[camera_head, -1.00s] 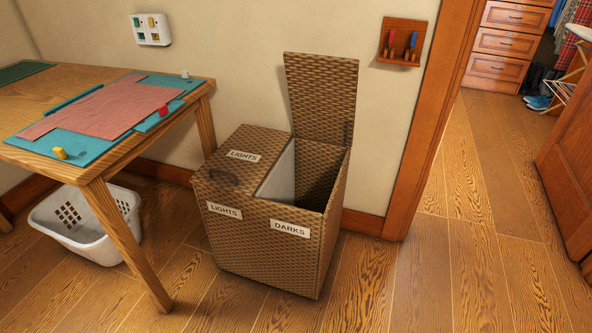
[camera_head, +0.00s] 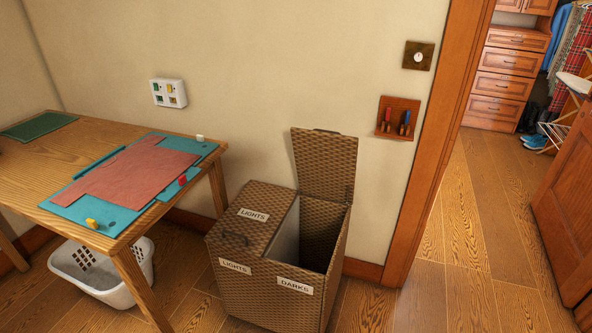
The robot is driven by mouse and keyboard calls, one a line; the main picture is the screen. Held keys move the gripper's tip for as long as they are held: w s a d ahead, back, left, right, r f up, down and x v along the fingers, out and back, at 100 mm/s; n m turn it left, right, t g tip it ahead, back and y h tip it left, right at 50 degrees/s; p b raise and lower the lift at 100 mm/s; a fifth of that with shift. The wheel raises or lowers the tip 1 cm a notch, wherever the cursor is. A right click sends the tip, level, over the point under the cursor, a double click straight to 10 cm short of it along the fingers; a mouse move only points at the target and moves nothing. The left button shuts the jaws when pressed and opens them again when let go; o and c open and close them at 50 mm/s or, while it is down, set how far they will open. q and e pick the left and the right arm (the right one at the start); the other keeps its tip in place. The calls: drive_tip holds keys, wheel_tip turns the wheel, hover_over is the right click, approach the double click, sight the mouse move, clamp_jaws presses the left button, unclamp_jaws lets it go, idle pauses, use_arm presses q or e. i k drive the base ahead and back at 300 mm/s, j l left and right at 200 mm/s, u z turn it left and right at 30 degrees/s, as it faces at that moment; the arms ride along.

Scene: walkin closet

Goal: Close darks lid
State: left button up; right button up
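A brown woven hamper (camera_head: 262,293) stands on the floor against the wall, with two compartments. The darks lid (camera_head: 325,166) on the right stands raised and upright at the back, close to the wall. The darks compartment under it is open, and its inside looks dark with a pale divider on the left. A "DARKS" label (camera_head: 295,285) is on the front. The lights lid (camera_head: 252,222) on the left lies shut, with a dark handle on it. Neither of my grippers shows in the head view.
A wooden table (camera_head: 130,262) with a teal mat and pink cloth (camera_head: 136,177) stands left of the hamper. A white laundry basket (camera_head: 80,276) sits under it. A door frame (camera_head: 436,150) is to the right, with open floor (camera_head: 465,230) beyond.

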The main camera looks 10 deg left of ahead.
sight(326, 160)
drive_tip(key=i+l+u, duration=0.2)
drive_tip(key=u, duration=0.3)
drive_tip(key=i+l+u, duration=0.1)
drive_tip(key=l+u, duration=0.25)
drive_tip(key=u, duration=0.15)
drive_tip(key=i+l+u, duration=0.1)
drive_tip(key=l+u, duration=0.2)
drive_tip(key=u, duration=0.2)
drive_tip(key=l+u, duration=0.45)
drive_tip(key=j, duration=0.1)
